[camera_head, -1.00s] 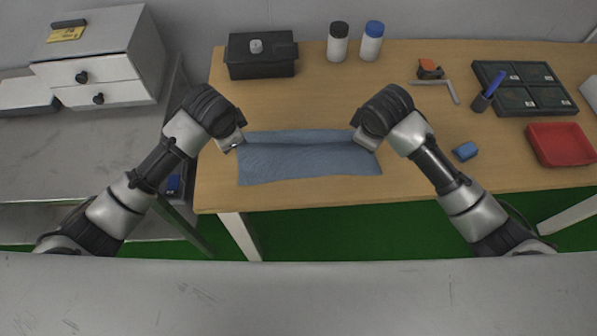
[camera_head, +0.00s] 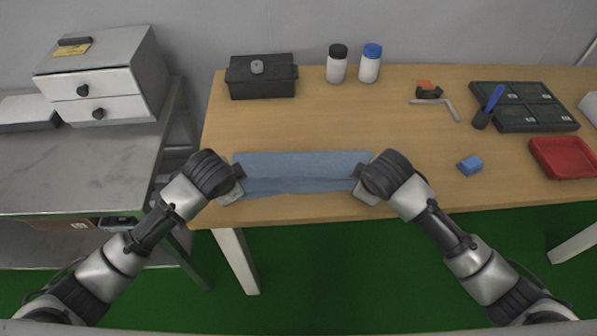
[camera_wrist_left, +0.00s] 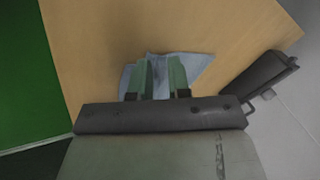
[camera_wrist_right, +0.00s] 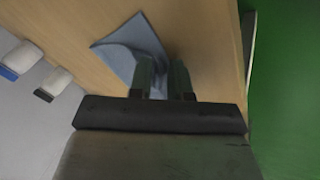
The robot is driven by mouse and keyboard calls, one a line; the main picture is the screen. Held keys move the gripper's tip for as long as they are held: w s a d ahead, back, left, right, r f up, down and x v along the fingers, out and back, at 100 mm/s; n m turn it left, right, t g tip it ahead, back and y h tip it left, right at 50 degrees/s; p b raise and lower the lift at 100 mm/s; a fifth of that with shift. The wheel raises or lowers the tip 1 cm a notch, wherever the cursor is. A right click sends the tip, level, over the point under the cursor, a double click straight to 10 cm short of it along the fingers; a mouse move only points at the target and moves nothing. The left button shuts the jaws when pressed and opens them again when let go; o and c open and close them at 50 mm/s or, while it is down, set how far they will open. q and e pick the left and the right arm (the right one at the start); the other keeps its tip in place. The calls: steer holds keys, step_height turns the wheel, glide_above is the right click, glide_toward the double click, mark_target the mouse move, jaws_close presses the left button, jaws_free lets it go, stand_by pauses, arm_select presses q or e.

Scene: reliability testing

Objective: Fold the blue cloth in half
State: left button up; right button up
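The blue cloth (camera_head: 300,165) lies on the table as a wide strip, its near part doubled over along the front with a crease running left to right. My left gripper (camera_head: 240,180) is at the cloth's left end and my right gripper (camera_head: 358,180) at its right end, both near the front edge. In the left wrist view the fingers (camera_wrist_left: 162,80) stand a little apart with cloth between and around them. In the right wrist view the fingers (camera_wrist_right: 162,80) also show a gap, with cloth at them and to their left. Exact contact is hard to see.
A black box (camera_head: 262,80) and two white bottles (camera_head: 337,66) stand at the back. A blue block (camera_head: 470,165), red tray (camera_head: 560,158), black compartment tray (camera_head: 530,108) and clamp-like tool (camera_head: 430,92) are on the right. The table between is clear.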

arm_select(q)
steer(key=o, duration=0.4)
steer(key=shift+d, duration=0.1)
arm_select(e)
steer(key=o, duration=0.5)
steer(key=shift+c, duration=0.2)
arm_select(q)
steer(key=shift+o, duration=0.4)
steer(key=shift+s+f, duration=0.1)
arm_select(e)
steer(key=shift+a+f, duration=0.1)
arm_select(q)
steer(key=shift+d, duration=0.1)
arm_select(e)
steer(key=shift+s, duration=0.1)
